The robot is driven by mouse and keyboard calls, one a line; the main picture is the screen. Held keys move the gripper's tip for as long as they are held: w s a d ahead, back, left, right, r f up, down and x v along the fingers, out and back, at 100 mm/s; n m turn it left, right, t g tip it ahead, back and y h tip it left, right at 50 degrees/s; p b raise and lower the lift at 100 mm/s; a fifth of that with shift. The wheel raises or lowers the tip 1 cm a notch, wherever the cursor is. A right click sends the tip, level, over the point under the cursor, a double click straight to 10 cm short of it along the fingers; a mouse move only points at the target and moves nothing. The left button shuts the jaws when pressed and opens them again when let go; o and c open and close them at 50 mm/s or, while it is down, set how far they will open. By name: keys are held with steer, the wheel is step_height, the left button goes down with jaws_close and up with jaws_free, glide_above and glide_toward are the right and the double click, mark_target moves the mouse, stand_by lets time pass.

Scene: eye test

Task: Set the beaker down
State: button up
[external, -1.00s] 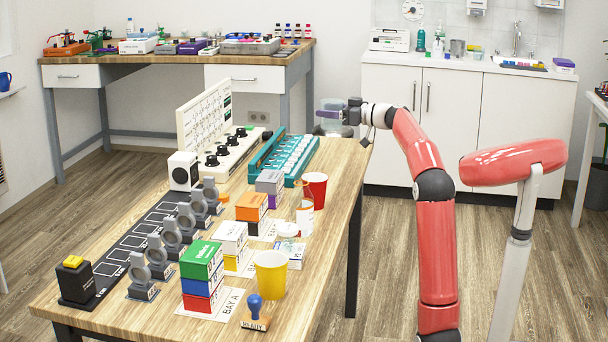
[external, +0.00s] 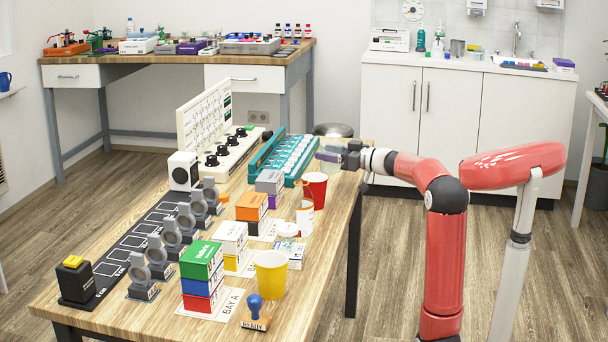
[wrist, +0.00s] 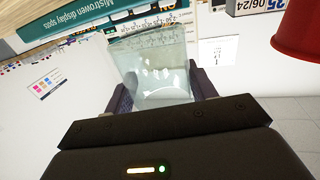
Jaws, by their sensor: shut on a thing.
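The beaker (wrist: 152,62) is clear glass with dark markings near one end. In the wrist view it sits between the two dark fingers of my gripper (wrist: 162,88), which is shut on it. In the external view the beaker (external: 329,151) is small and faint. My gripper (external: 342,153) reaches in from the right and holds it at the far right corner of the wooden table (external: 338,202). The beaker is just right of the teal display rack and behind the red cup. I cannot tell whether its base touches the tabletop.
The teal rack (external: 284,155) stands close on the left; its lettered side (wrist: 90,18) fills the upper left of the wrist view. The red cup (external: 316,188) is near in front, also in the wrist view (wrist: 300,38). Boxes (external: 270,183) and a yellow cup (external: 271,275) stand nearer.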

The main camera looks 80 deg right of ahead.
mark_target(330, 168)
step_height(330, 168, down, 5)
steer(key=shift+f, duration=0.1)
steer(key=shift+f+b, duration=0.15)
steer(key=shift+b, duration=0.35)
steer(key=o, duration=1)
steer(key=shift+r, duration=0.2)
steer(key=shift+r+p, duration=0.2)
steer(key=shift+p, duration=0.35)
steer(key=b+v, duration=0.2)
steer(key=v, duration=1)
steer(key=shift+f, duration=0.1)
